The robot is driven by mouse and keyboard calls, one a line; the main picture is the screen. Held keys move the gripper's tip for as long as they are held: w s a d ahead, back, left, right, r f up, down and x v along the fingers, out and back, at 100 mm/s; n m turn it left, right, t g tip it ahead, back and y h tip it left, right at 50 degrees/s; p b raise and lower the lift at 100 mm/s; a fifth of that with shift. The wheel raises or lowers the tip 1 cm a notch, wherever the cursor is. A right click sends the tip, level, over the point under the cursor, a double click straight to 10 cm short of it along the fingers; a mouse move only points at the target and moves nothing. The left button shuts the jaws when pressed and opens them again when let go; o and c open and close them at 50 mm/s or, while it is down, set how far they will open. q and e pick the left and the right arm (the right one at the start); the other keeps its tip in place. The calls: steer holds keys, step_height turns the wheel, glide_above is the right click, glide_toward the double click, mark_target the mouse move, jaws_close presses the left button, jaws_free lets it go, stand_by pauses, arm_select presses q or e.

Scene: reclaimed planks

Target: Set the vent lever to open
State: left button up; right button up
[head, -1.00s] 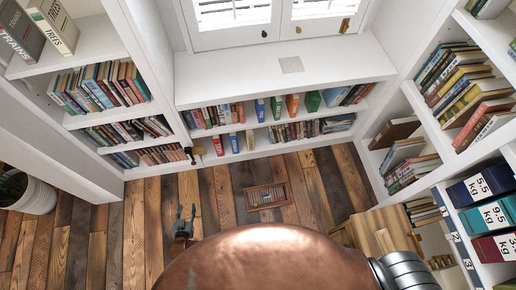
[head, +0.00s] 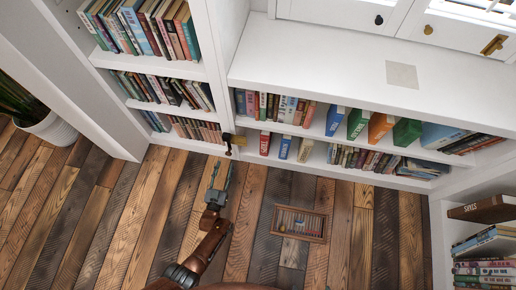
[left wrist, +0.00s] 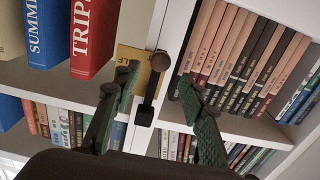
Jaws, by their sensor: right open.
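The vent lever (left wrist: 152,88) is a dark bar with a round brown knob, mounted on a brass plate (left wrist: 126,58) on the white bookcase upright. In the head view the lever (head: 229,148) is small, at the bookcase corner; its setting cannot be read. My left gripper (left wrist: 149,92) is open and empty, with the lever showing between its green-padded fingers. In the head view my left gripper (head: 221,176) is just below the lever, apparently short of it. My right gripper is not in view.
Shelves of books stand behind and left of the lever, with blue and red volumes (left wrist: 92,38) close beside it. A framed floor grate (head: 300,223) lies on the plank floor. A potted plant (head: 50,127) stands far left. The floor between is clear.

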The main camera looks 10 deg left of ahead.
mark_target(228, 155)
arm_select(q)
steer(key=w+b, duration=0.2)
steer(key=w, duration=0.5)
steer(key=shift+f+b, duration=0.1)
steer(key=shift+b, duration=0.25)
steer(key=shift+w+d, duration=0.1)
steer(key=shift+w, duration=0.3)
arm_select(e)
steer(key=f, duration=0.1)
steer(key=f+t, duration=0.1)
steer(key=d+f, duration=0.1)
steer(key=shift+s+f+n+t, duration=0.25)
steer(key=shift+n+t, duration=0.05)
steer(key=shift+t, duration=0.1)
arm_select(q)
jaws_close()
